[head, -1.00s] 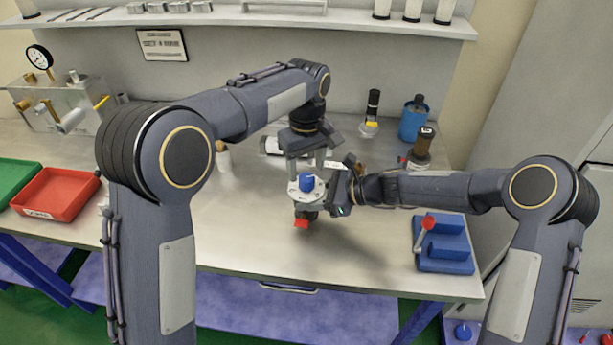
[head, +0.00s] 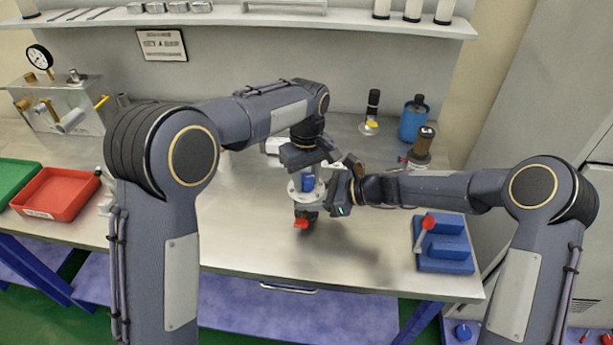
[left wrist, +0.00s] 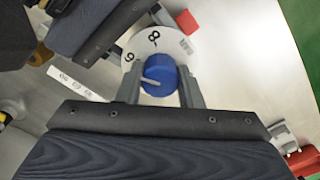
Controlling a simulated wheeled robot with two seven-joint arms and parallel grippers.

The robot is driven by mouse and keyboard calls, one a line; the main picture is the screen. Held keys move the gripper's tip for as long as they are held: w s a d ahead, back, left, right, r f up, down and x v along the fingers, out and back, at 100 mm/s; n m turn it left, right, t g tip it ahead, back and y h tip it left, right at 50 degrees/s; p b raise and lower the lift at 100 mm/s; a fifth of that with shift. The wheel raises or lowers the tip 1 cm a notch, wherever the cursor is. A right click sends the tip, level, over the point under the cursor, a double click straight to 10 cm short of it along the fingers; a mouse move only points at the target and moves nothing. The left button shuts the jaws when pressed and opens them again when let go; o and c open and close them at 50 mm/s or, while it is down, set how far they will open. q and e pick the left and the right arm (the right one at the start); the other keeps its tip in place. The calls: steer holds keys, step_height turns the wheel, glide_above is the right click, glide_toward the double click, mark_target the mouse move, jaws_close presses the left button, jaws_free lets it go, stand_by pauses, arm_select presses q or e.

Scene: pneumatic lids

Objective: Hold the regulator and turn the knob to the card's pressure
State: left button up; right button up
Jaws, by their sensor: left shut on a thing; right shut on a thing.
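The regulator (head: 303,202) is held above the bench, with a blue knob (head: 308,183) on top and a red part below. My left gripper (head: 307,172) comes down from above, its fingers on either side of the knob. In the left wrist view the blue knob (left wrist: 158,76) sits between both fingers; its white mark points left. My right gripper (head: 338,190) is shut on the regulator from the right. The card (head: 162,44) on the wall reads SET and BAR; its digit is unclear.
A blue block stand (head: 445,262) with a red-tipped lever is at the right front. A blue cup (head: 412,122) and a brown-topped fitting (head: 422,145) stand behind. A red tray (head: 56,194) and a gauge unit (head: 62,105) are at left. The front middle bench is clear.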

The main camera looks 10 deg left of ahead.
arm_select(q)
steer(key=shift+m, duration=0.4)
arm_select(e)
steer(key=shift+f, duration=0.3)
arm_select(q)
steer(key=m, duration=0.5)
steer(key=shift+m, duration=0.3)
steer(key=m, duration=0.3)
steer(key=shift+m, duration=0.3)
steer(key=m, duration=0.3)
steer(key=shift+m, duration=0.3)
steer(key=m, duration=1)
steer(key=o, duration=1)
arm_select(e)
steer(key=shift+r, duration=0.1)
